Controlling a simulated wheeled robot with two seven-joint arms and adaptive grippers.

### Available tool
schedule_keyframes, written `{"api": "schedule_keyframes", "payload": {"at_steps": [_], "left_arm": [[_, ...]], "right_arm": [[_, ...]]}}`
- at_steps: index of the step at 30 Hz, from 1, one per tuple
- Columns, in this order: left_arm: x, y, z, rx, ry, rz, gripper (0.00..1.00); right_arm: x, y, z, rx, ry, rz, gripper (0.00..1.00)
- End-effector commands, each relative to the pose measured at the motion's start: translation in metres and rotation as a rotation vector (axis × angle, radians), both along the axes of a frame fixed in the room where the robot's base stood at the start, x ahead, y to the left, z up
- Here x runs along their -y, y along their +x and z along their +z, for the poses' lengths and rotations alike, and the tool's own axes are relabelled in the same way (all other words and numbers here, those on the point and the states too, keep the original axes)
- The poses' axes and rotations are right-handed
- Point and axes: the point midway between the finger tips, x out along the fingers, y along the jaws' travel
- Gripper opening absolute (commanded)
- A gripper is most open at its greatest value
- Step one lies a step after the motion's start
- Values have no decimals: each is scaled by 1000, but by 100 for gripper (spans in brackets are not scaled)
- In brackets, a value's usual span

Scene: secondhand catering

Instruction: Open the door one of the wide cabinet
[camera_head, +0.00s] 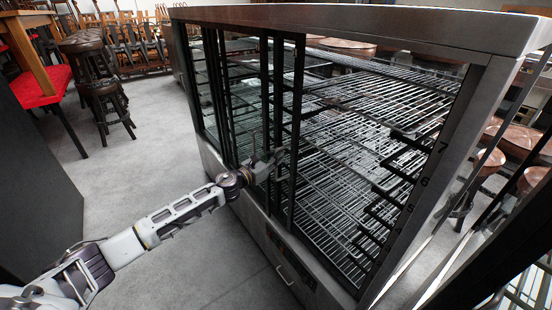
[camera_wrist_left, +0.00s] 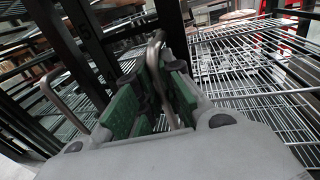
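The wide cabinet (camera_head: 400,25) is a steel case with dark-framed doors and several wire racks inside. My left gripper (camera_head: 268,168) reaches in from the left to the dark upright door frames (camera_head: 297,120) at its front. In the left wrist view, a curved metal door handle (camera_wrist_left: 154,52) passes between the green-padded fingers of my left gripper (camera_wrist_left: 158,105). The fingers are drawn close around it, partly hiding it. A second curved handle (camera_wrist_left: 62,105) stands to the left, outside the fingers. Whether the door stands ajar is unclear. My right gripper is not in view.
Bare grey floor (camera_head: 150,170) lies in front of the cabinet. A dark panel (camera_head: 35,190) stands at the left. Stools (camera_head: 100,90) and a red-seated chair (camera_head: 42,87) stand further back.

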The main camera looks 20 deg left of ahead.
Motion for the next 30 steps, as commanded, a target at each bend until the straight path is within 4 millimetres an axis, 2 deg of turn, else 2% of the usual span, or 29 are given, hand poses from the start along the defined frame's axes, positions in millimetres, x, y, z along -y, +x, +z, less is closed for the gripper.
{"api": "schedule_keyframes", "payload": {"at_steps": [11,17,30], "left_arm": [[-1,1,0,0,0,1,0],[-16,12,-1,2,2,3,0],[-61,47,-2,2,1,3,0]], "right_arm": [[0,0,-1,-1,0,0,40],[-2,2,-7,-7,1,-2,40],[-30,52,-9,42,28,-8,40]]}}
